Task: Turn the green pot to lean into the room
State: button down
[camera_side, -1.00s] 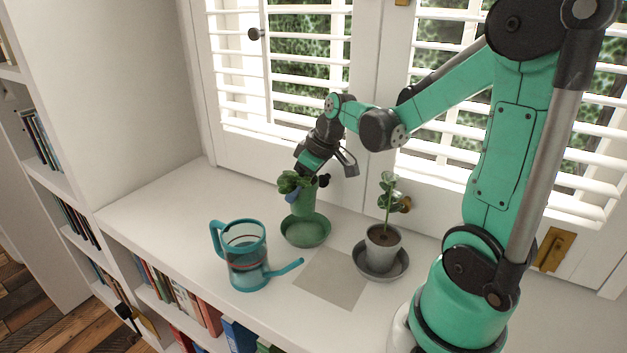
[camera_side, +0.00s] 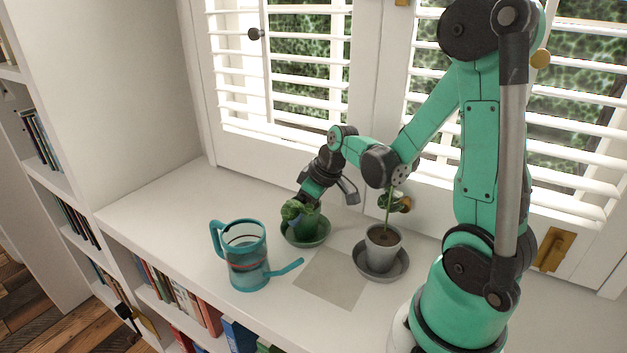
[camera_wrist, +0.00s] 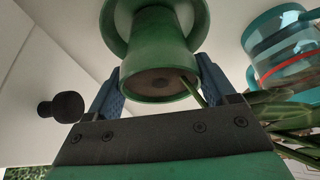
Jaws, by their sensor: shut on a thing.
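The green pot (camera_side: 309,223) is at the green saucer (camera_side: 291,238), apparently standing in it, though the exact contact is hidden. Its leafy plant (camera_side: 291,211) leans to the left and front, away from the window. My gripper (camera_side: 306,208) reaches down from behind over the pot. In the wrist view my gripper's two blue fingers (camera_wrist: 160,88) are shut on the sides of the green pot (camera_wrist: 152,40), near its rim. The saucer (camera_wrist: 108,30) shows behind the pot there, and the plant's stem (camera_wrist: 190,88) bends to the lower right.
A teal watering can (camera_side: 246,262) stands to the left front, its spout (camera_side: 288,267) pointing right. A grey pot (camera_side: 383,247) with a plant stands in a grey saucer (camera_side: 372,273) to the right. A bare square mat (camera_side: 332,280) lies between. Shuttered windows stand behind.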

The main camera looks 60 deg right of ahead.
grip_release()
jog(key=shift+v, duration=2.75)
jog(key=a+r+t, duration=0.2)
jog(key=a+r, duration=0.2)
jog(key=a, duration=0.8)
jog(key=shift+s+a+m, duration=0.25)
jog(key=shift+s+m, duration=0.15)
jog(key=shift+s, duration=0.1)
